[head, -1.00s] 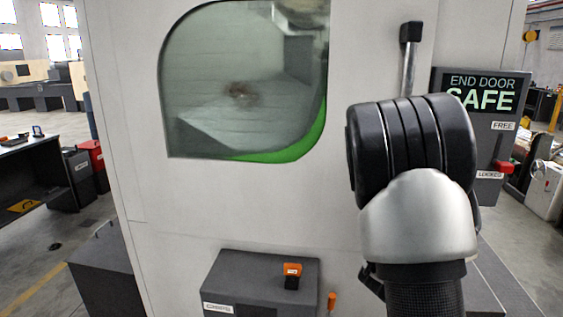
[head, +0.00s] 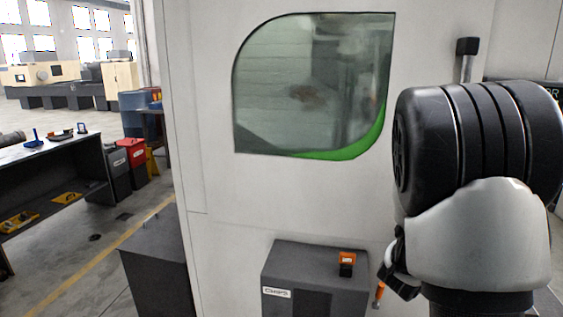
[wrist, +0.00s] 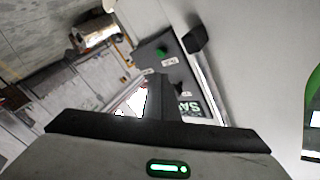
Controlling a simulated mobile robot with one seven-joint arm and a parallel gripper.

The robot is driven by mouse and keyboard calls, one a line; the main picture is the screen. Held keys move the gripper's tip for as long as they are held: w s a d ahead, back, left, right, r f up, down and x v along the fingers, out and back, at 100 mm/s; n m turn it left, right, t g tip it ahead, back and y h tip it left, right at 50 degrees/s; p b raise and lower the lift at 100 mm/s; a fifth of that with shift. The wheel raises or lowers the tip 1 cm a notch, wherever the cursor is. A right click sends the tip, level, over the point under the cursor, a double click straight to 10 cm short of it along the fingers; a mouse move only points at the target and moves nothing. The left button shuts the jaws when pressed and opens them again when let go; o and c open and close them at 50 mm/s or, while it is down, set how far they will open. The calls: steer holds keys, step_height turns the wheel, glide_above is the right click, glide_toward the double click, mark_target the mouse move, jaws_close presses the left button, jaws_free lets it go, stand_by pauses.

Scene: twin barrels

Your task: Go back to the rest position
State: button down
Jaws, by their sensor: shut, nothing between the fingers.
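My gripper shows in the wrist view (wrist: 158,98) with its dark fingers together and nothing between them. In the head view my bent arm fills the right side and hides much of what is behind it. The grey machine (head: 215,190) stands in front of me with its window (head: 310,85) and a vertical door handle (head: 467,60). In the wrist view the dark end door panel (wrist: 187,107) shows part of its lit sign, beyond the fingers. The gripper appears apart from the panel and the handle (wrist: 195,38).
A dark chips box (head: 300,265) with an orange latch (head: 347,258) stands low at the machine's front. A workbench (head: 60,160), a red bin (head: 133,152) and a blue barrel (head: 135,110) are at left.

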steer(key=w+a+r+n+t+y+p, duration=0.1)
steer(key=a+r+n+y+p, duration=0.1)
steer(key=a+r+n+y, duration=0.3)
steer(key=w+a+r+n+t+y+p, duration=0.1)
steer(key=a+y, duration=0.3)
steer(key=a, duration=0.4)
steer(key=s+a+r+n+g+y+p, duration=0.2)
steer(key=s+a+r+n+y+p, duration=0.25)
steer(key=a, duration=0.55)
steer(key=s+a+n+g+p, duration=0.1)
steer(key=s+a+n+g, duration=0.1)
steer(key=s, duration=0.9)
steer(key=s+a+n+g+p, duration=0.1)
steer(key=s+n, duration=0.4)
steer(key=s, duration=0.6)
steer(key=shift+s+a+r+g+y, duration=0.15)
steer(key=shift+s+a+g+y, duration=0.25)
steer(key=shift+a+g, duration=0.55)
steer(key=shift+d+n+g, duration=0.2)
steer(key=shift+n+g, duration=0.05)
